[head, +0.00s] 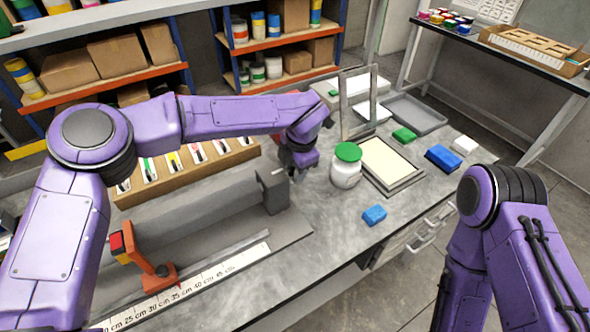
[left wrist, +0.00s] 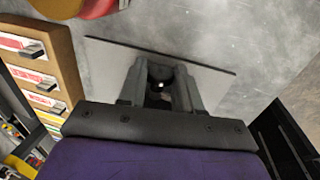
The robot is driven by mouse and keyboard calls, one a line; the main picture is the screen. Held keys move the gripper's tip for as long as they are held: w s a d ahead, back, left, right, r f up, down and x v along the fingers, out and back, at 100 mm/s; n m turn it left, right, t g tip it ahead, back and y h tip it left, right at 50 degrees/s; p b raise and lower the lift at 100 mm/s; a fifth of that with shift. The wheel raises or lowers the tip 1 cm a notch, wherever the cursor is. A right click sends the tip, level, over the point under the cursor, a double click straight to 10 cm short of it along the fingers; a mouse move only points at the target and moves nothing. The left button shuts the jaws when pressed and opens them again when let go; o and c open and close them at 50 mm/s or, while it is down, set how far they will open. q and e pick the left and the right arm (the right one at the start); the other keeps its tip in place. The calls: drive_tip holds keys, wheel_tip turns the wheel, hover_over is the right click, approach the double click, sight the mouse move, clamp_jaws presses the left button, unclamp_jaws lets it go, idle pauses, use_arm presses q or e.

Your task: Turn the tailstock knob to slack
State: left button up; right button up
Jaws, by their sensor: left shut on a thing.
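The tailstock (head: 272,190) is a dark grey upright block at the right end of a grey bed on the bench. My left gripper (head: 298,174) is at the tailstock's right side, pointing down. In the left wrist view its fingers (left wrist: 162,85) are shut on a dark round knob (left wrist: 160,74) with a small bright spot. The knob is mostly hidden by the fingers, and its turn cannot be read. In the head view the knob is hidden behind the gripper. My right arm is at the right, with its gripper out of view.
A white jar with a green lid (head: 347,152) stands just right of my left gripper. A blue block (head: 374,215) lies near the bench's front edge. An orange stop (head: 150,262) and a scale (head: 190,284) are at the front left. A labelled wooden rack (head: 180,180) is behind the bed.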

use_arm(q)
drive_tip(key=shift+s+d+f+t+y+b, duration=0.1)
drive_tip(key=shift+t+y+b, duration=0.55)
drive_tip(key=shift+t, duration=0.3)
drive_tip(key=shift+s+d+t+y+b, duration=0.1)
drive_tip(key=shift+t+y+b, duration=0.35)
drive_tip(key=shift+t+y, duration=0.4)
drive_tip(key=o, duration=1)
drive_tip(key=shift+o, duration=0.2)
drive_tip(key=b+v, duration=0.2)
drive_tip(key=v, duration=0.8)
drive_tip(key=shift+s, duration=0.35)
